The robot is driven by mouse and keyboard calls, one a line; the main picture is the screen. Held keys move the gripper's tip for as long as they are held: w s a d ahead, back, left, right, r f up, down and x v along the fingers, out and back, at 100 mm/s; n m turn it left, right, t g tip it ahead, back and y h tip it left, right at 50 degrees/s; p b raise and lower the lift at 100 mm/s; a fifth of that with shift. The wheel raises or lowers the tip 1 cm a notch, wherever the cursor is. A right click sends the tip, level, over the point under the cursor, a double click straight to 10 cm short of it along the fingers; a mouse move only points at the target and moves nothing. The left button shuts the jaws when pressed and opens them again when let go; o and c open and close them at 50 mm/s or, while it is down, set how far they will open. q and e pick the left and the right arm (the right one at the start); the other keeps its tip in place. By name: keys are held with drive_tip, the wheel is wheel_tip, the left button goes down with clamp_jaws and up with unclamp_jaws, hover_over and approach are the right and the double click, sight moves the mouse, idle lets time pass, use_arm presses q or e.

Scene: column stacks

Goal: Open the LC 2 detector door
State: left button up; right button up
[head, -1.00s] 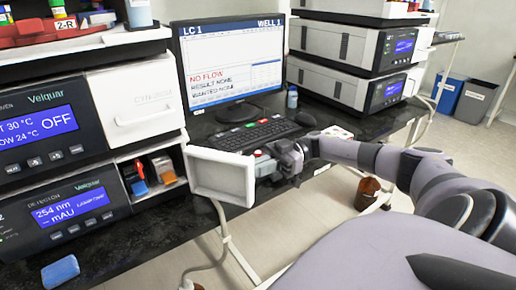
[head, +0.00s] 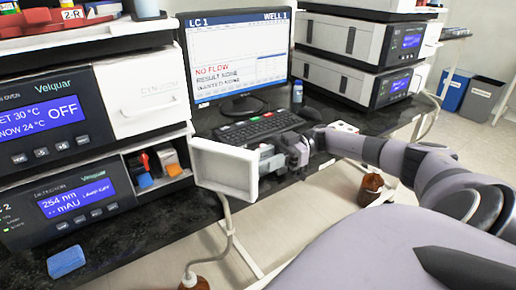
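The LC 2 detector (head: 75,200) is the lower dark unit at the left, with a blue display. Its door (head: 224,168), a white panel with a raised rim, stands swung out to the right of the unit. The compartment (head: 155,165) behind it is open and shows orange, blue and black parts. My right gripper (head: 268,160) comes in from the right and is at the door's far right side, at or very near its edge. Its fingertips are partly hidden by the door, so I cannot tell whether they grip it. My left gripper is not in view.
A keyboard (head: 258,128) and a monitor (head: 238,55) stand behind the door. A blue block (head: 66,261) lies on the dark bench (head: 120,250) in front of the detector. A brown bottle (head: 371,185) stands below the bench. White instruments (head: 345,75) are stacked at the right.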

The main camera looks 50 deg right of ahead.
drive_tip(key=b+v, duration=0.1)
drive_tip(key=v, duration=0.5)
idle(0.6)
